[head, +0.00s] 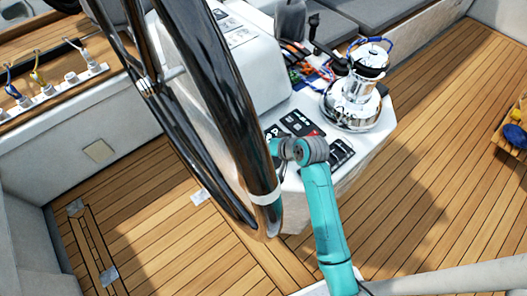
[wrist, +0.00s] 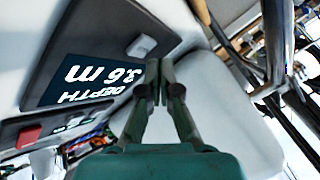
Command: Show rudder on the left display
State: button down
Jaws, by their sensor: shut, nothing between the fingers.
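A dark display (wrist: 95,75) fills the upper left of the wrist view. It reads "DEPTH 3.6 m", upside down there, and has a grey square button (wrist: 141,46) at its corner. In the head view it appears to be the left display (head: 272,132), partly hidden by the wheel. My gripper (wrist: 159,72) is shut and empty. Its fingertips show just beside the display's edge, close to the grey button; I cannot tell whether they touch anything. In the head view the fingers are hidden behind the wheel rim and my wrist.
A second dark display (head: 302,122) with a red button (wrist: 28,137) sits alongside. A black device (head: 341,154) lies near my wrist. A chrome winch (head: 352,95) stands to the right. The large black steering wheel (head: 225,90) crosses close to my arm.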

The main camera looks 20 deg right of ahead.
jog(key=shift+f, duration=0.2)
jog(key=shift+f, duration=0.25)
jog(key=shift+f, duration=0.45)
dwell(0.8)
jog(key=shift+r, duration=0.15)
dwell(0.3)
jog(key=shift+r, duration=0.75)
jog(key=shift+r, duration=2.5)
